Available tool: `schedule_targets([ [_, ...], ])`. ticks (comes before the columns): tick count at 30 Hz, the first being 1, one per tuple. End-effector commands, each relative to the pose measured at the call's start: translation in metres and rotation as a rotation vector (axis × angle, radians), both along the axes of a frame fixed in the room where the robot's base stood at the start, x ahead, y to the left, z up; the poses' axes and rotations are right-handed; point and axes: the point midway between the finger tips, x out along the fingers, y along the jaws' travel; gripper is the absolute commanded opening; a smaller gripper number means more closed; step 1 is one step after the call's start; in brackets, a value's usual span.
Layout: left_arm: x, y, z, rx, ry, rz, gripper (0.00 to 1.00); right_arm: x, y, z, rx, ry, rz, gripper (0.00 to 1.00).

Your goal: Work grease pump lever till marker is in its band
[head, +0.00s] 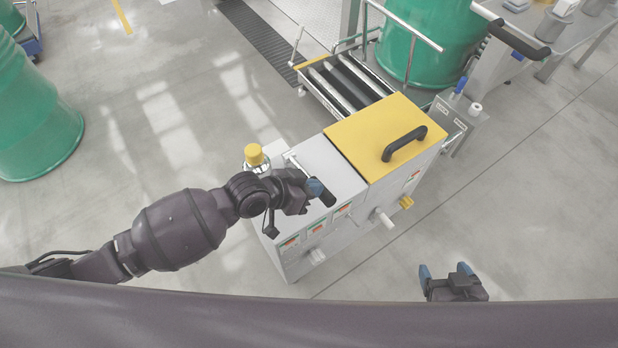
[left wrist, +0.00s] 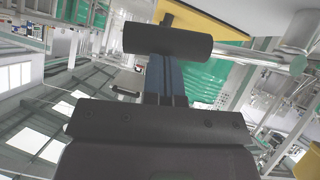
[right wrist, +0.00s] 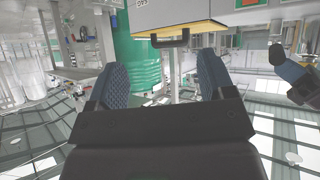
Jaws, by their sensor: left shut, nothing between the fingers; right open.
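The pump lever is a thin pale rod (head: 299,168) with a black grip (head: 328,199) over the top of a grey cabinet. In the left wrist view the black grip (left wrist: 167,40) lies across my blue fingertips, with the rod (left wrist: 255,59) running right. My left gripper (head: 315,187) is shut with its fingertips at the grip; I cannot tell if they touch it. A yellow-capped container (head: 254,155) stands behind the lever, partly hidden by my arm. Small red and green indicator windows (head: 343,210) are on the cabinet front; no marker position is readable. My right gripper (head: 446,271) is open and empty.
The grey cabinet (head: 330,170) has a yellow lid (head: 375,130) with a black handle (head: 404,143), and white and yellow knobs stick out from its front. A roller conveyor (head: 345,80) and green drum (head: 425,40) stand behind. Floor around my right gripper is clear.

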Motion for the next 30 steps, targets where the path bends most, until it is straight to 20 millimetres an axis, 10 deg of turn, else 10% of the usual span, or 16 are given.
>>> schedule_targets([
  [30, -0.012, -0.008, -0.055, 0.132, -0.172, -0.001, 0.00, -0.003, -0.004, 0.002, -0.010, 0.002, 0.005, 0.76],
])
